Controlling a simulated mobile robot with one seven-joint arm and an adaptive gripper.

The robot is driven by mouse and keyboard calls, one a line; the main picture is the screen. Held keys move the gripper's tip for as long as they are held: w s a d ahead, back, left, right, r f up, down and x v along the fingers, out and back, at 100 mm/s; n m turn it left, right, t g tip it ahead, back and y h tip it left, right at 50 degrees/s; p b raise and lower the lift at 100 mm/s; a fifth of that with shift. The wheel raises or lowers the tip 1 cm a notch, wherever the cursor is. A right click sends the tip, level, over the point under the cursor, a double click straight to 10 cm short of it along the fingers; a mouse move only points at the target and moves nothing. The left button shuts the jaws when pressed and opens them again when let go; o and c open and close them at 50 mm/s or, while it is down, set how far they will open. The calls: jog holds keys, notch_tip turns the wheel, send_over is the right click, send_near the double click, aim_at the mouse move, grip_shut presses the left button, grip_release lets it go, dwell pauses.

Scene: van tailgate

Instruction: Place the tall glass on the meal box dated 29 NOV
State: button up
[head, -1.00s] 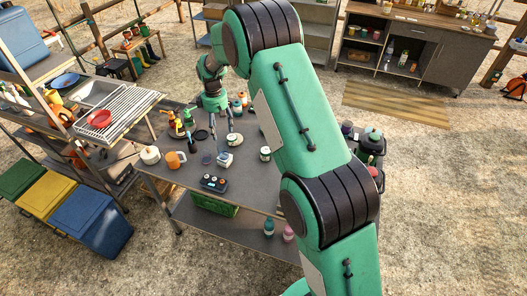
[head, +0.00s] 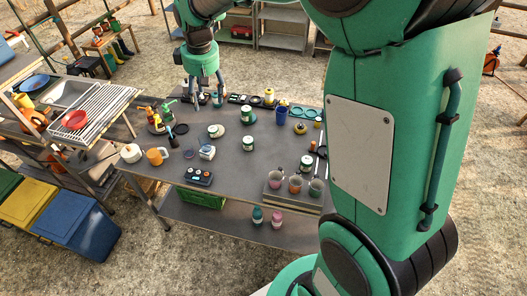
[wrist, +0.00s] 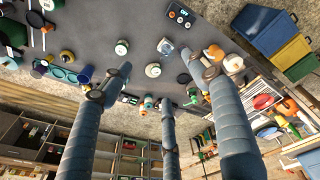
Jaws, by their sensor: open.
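My gripper (head: 207,99) hangs fingers-down over the back left part of the grey table. I cannot pick out a tall glass for certain. A small pale box-like item with some blue (head: 207,152) stands on the front left of the table; it also shows in the wrist view (wrist: 166,47). No date is readable on anything, so I cannot tell which item is the meal box dated 29 NOV.
The grey table (head: 230,175) holds an orange mug (head: 156,156), a blue cup (head: 282,112), a black button box (head: 198,176) and several jars. A raised stand (head: 272,194) carries cups at the front right. My arm hides the far right.

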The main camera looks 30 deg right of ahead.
jog(key=s+r+m+t, duration=0.1)
jog(key=s+r+m, duration=0.1)
jog(key=s, duration=1.5)
jog(key=s+r+m+t, duration=0.2)
jog(key=s+r, duration=0.3)
jog(key=s, duration=1.3)
jog(key=shift+s+d+r+m, duration=0.2)
jog(key=shift+d+r+m, duration=0.15)
jog(key=shift+m, duration=0.45)
notch_tip(320, 180, down, 7)
jog(key=b, duration=0.7)
